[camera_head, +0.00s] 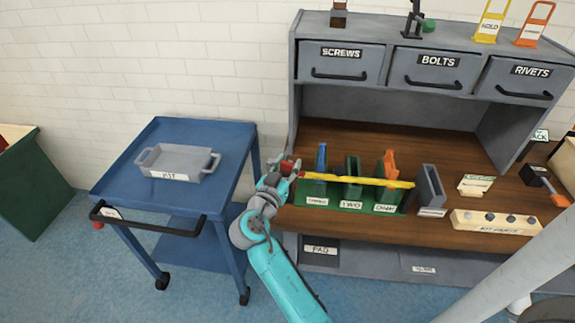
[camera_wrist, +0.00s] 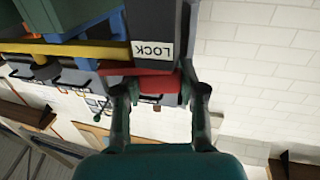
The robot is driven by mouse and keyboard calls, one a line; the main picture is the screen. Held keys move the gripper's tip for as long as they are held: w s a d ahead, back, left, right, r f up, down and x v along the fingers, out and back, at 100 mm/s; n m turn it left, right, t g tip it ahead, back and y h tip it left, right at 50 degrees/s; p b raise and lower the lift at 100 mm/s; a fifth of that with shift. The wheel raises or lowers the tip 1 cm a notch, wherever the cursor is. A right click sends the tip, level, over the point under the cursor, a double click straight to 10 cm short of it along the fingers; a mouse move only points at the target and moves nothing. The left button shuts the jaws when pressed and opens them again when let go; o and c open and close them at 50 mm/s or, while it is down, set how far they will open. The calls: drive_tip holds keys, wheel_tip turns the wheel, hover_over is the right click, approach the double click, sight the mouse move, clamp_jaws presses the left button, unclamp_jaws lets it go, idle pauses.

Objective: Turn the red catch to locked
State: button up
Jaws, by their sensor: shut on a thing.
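The red catch (camera_head: 287,167) sits at the left end of a yellow bar (camera_head: 345,179). In the wrist view the red catch (camera_wrist: 155,84) lies between my fingers, beside a dark block with a LOCK label (camera_wrist: 153,49) that reads upside down. My gripper (camera_head: 292,170) is shut on the catch; its fingertips also show in the wrist view (camera_wrist: 160,92). The bar runs across the front of green holders (camera_head: 330,196) with blue, green and orange pieces standing in them. My fingers hide part of the catch, and its exact turn is hard to tell.
A blue cart (camera_head: 118,178) with a grey tray (camera_head: 178,161) stands left of the bench. A grey upright holder (camera_head: 431,187) and a pale block with knobs (camera_head: 497,221) are to the right. Drawers (camera_head: 343,63) line the back above. The wooden bench top (camera_head: 340,226) is clear in front of the holders.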

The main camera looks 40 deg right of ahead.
drive_tip(key=n+t+y, duration=0.1)
drive_tip(key=n+t, duration=0.1)
drive_tip(key=shift+d+t, duration=0.1)
drive_tip(key=shift+t, duration=0.2)
drive_tip(key=shift+n+t+y, duration=0.5)
drive_tip(key=shift+t+y, duration=0.2)
drive_tip(key=o, duration=1.2)
drive_tip(key=shift+c, duration=0.2)
drive_tip(key=shift+a, duration=0.2)
drive_tip(key=v, duration=1.1)
drive_tip(key=shift+s+a, duration=0.3)
